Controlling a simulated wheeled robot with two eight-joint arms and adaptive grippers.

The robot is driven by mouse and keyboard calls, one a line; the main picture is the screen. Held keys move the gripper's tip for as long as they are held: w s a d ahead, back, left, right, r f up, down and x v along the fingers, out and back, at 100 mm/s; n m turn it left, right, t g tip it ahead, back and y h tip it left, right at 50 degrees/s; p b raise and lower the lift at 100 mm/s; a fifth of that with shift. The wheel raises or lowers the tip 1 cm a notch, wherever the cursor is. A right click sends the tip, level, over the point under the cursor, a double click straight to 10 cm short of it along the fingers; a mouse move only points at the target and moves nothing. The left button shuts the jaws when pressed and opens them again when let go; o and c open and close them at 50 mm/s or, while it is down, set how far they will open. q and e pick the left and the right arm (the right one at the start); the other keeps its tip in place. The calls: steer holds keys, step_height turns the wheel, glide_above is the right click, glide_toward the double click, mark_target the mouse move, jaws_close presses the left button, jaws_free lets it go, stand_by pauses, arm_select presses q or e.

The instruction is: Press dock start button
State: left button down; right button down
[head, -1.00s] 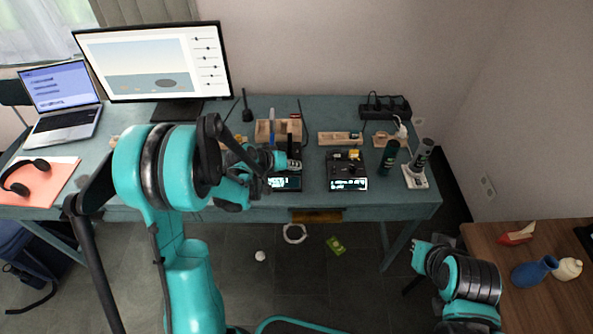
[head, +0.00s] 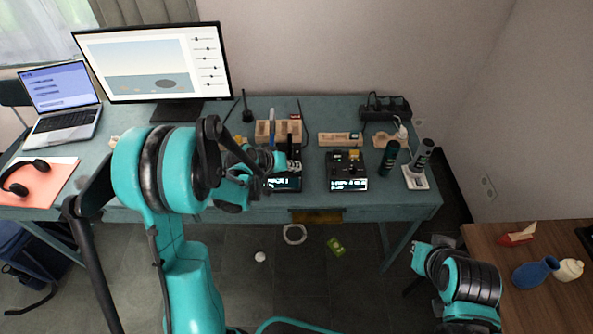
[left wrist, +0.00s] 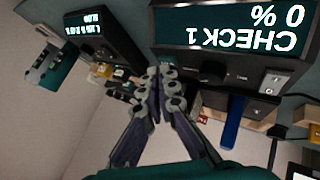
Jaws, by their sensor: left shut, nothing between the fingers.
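A black dock with a lit screen (head: 285,184) stands near the front edge of the desk. In the left wrist view its screen (left wrist: 230,25) appears upside down and reads "CHECK 1" and "0 %". Small knobs and buttons lie along the panel beside the screen. My left gripper (left wrist: 160,75) is shut and empty, its fingertips close to this panel. I cannot tell whether they touch a button. In the head view, my left arm and gripper (head: 272,162) partly cover the dock.
A second black device (head: 348,172) with a lit screen stands to the right. Dark green cylinders (head: 389,158), wooden holders (head: 278,131) and a power strip (head: 386,108) are nearby. A monitor (head: 150,62) and laptop (head: 62,103) stand left.

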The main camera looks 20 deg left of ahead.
mark_target(294, 172)
arm_select(q)
steer(key=shift+r, duration=0.5)
steer(key=shift+r+p, duration=2.05)
steer(key=shift+r, duration=0.55)
steer(key=shift+f, duration=0.1)
steer(key=s+r+m+y, duration=0.1)
steer(key=s+r, duration=0.4)
steer(key=s, duration=0.7)
steer(key=s+r+m+y, duration=0.1)
steer(key=s+r+y, duration=0.2)
steer(key=s, duration=1)
step_height(294, 172, up, 2)
steer(key=shift+d+r+m+g+y, duration=0.15)
steer(key=shift+r+m+g+y, duration=0.15)
steer(key=shift+y, duration=0.1)
